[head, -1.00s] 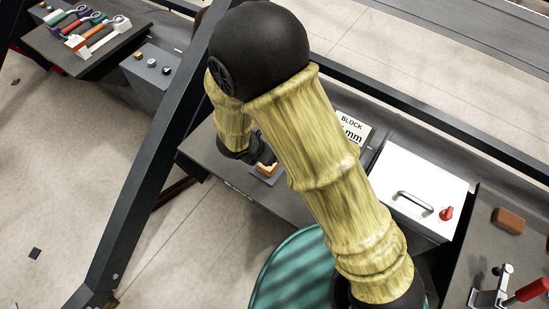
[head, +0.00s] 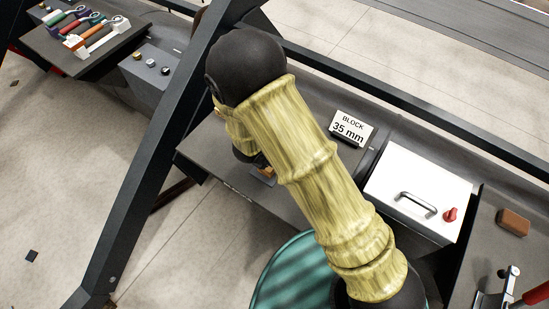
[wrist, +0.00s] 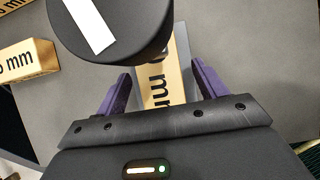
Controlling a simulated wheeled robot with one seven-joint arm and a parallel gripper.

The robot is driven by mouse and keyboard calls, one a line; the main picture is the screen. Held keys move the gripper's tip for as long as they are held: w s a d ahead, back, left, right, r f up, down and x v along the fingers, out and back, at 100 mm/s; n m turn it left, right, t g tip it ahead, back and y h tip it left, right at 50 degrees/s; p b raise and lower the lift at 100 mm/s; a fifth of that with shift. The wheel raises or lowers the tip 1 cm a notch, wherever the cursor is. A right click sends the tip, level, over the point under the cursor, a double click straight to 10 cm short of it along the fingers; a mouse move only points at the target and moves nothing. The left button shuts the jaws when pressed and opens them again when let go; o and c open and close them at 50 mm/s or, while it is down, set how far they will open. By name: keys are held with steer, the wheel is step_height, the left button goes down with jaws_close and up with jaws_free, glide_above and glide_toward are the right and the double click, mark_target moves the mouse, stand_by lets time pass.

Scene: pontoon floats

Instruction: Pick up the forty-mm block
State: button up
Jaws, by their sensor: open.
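In the wrist view, my gripper (wrist: 161,72) is open, with one purple finger on each side of a pale wooden block (wrist: 158,97). The block carries black lettering ending in "mm"; its number is partly covered, so I cannot read its size. It lies over a grey strip, and I cannot tell whether the fingers touch it. A second wooden block (wrist: 25,62) marked "mm" is at the left, and part of another (wrist: 12,5) shows in the top left corner. In the head view, my arm hides the gripper; a small tan block (head: 267,172) shows beside it.
A sign (head: 351,128) on the grey bench reads "BLOCK 35 mm". A white lidded box (head: 415,185) with a handle and red knob stands to the right. A dark round thing with a white stripe (wrist: 90,25) covers part of the wrist view. A dark frame post (head: 140,170) stands left.

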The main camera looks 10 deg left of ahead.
steer(key=shift+w+d+f, duration=0.1)
steer(key=shift+w+f, duration=0.15)
steer(key=shift+f, duration=0.25)
steer(key=shift+f+b, duration=0.2)
steer(key=shift+b, duration=0.15)
stand_by(0.5)
steer(key=c, duration=1.1)
steer(key=shift+r+p, duration=0.35)
steer(key=shift+p, duration=0.1)
